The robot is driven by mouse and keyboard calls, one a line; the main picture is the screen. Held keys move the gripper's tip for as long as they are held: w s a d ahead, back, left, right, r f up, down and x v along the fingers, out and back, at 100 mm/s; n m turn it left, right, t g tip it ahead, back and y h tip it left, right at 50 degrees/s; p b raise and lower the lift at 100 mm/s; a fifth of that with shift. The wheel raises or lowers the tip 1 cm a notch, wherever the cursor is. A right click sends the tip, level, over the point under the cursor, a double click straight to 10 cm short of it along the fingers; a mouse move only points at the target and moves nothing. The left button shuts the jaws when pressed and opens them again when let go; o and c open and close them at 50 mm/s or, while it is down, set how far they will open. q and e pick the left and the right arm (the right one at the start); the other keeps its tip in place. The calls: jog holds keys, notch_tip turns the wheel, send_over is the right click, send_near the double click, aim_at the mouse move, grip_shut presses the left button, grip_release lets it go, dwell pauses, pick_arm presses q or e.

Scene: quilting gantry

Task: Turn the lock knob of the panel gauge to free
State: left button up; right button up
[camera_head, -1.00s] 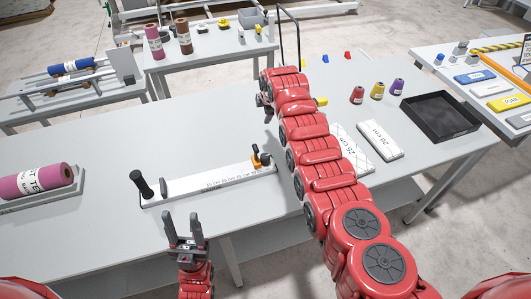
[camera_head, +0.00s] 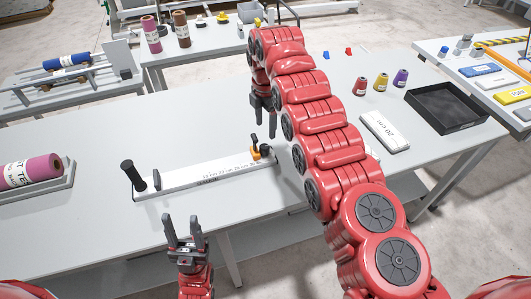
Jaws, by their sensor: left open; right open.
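The panel gauge (camera_head: 210,175) is a long white ruled bar lying on the grey table, with a black upright handle (camera_head: 133,174) at its left end. At its right end sits a small orange and black lock knob (camera_head: 260,151). My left gripper (camera_head: 182,220) is open and empty, fingers up, in front of the gauge near the table's front edge.
A pink roll (camera_head: 32,172) lies in a tray at the left. Right of my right arm are a white 20 cm block (camera_head: 385,131), several thread cones (camera_head: 381,83) and a black tray (camera_head: 447,107). My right arm hides part of the table's middle.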

aim_at(266, 146)
notch_tip(266, 146, down, 5)
jog(key=shift+s+f+p, duration=0.1)
jog(key=shift+f+p, duration=0.1)
jog(key=shift+p, duration=0.85)
notch_tip(266, 146, down, 3)
jog(key=shift+f+b, duration=0.1)
jog(key=shift+b, duration=0.4)
jog(key=shift+f, duration=0.45)
jog(key=shift+c, duration=0.4)
grip_shut()
